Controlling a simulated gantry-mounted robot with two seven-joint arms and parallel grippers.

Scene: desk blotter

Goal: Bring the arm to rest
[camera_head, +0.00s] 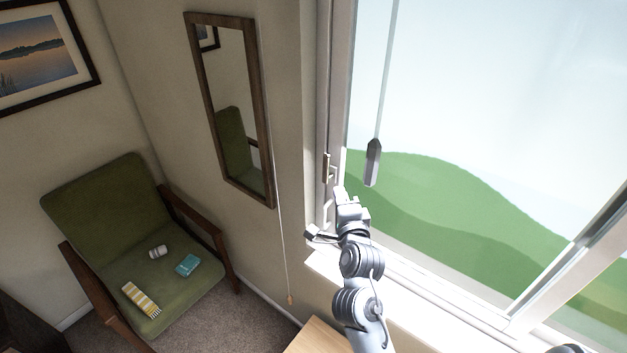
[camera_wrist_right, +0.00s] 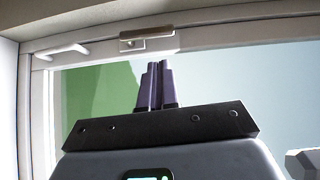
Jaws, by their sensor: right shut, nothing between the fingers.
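My right gripper (camera_head: 341,190) is at the window, at the end of my grey arm that rises from the bottom of the head view. My left gripper is not in view.
A blind wand (camera_head: 373,162) hangs just above and right of my gripper. A cord (camera_head: 283,240) hangs by the mirror (camera_head: 236,110). The white sill (camera_head: 410,310) lies beside my arm. A green armchair (camera_head: 120,215) at left holds several small items. Floor between is open.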

